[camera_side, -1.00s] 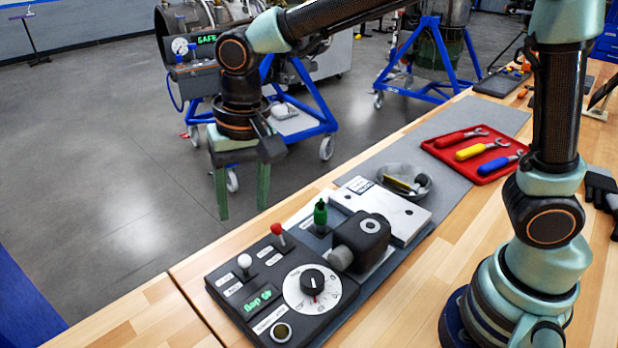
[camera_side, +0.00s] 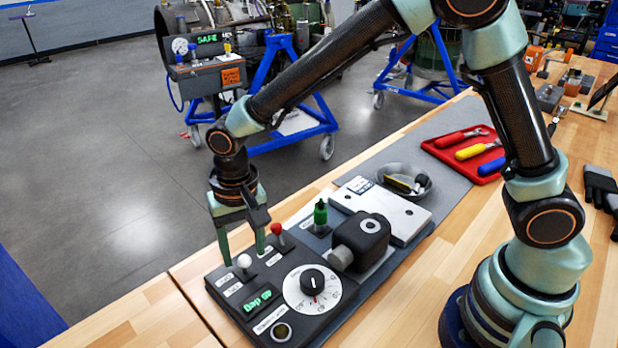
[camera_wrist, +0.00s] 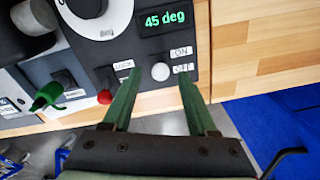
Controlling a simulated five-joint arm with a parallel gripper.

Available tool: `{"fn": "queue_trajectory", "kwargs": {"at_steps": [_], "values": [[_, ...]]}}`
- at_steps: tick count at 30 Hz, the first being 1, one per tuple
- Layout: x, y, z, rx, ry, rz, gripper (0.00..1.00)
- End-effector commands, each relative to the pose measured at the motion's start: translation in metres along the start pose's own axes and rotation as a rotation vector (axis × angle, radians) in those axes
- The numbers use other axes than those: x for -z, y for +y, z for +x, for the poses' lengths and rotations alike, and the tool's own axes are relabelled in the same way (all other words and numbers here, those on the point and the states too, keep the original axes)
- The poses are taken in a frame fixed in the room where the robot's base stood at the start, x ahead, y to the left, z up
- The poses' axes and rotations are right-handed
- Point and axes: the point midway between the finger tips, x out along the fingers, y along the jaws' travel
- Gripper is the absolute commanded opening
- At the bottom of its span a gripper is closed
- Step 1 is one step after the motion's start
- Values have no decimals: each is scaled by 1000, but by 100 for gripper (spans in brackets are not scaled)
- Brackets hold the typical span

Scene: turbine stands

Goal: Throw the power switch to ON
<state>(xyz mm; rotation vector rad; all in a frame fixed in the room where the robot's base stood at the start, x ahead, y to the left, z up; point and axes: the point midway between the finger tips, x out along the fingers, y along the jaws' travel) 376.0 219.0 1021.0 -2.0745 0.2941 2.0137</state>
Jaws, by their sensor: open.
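The power switch is a white ball-topped lever (camera_side: 244,261) on the dark control panel (camera_side: 232,316), beside small white labels. In the wrist view the white ball (camera_wrist: 160,71) has an ON label (camera_wrist: 181,52) and a second, partly legible label (camera_wrist: 183,68) to its right. The ball appears level with that lower label. My gripper (camera_side: 241,252) is open with its green fingers pointing down over the panel. In the wrist view my gripper (camera_wrist: 160,79) has one fingertip on each side of the ball. I see no clear contact.
A red-ball lever (camera_side: 277,229) stands close to the right finger. A dark block (camera_side: 361,239) stands to the right.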

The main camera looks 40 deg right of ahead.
Motion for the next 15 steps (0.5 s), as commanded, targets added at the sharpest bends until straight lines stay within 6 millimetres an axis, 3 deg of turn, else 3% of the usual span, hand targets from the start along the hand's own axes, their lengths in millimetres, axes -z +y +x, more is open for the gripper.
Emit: {"fn": "queue_trajectory", "kwargs": {"at_steps": [4,13,14,15], "values": [[-1,0,11,-1,-1,0,58],[0,0,13,0,0,0,58],[0,0,13,0,0,0,55],[0,0,13,0,0,0,39]]}}
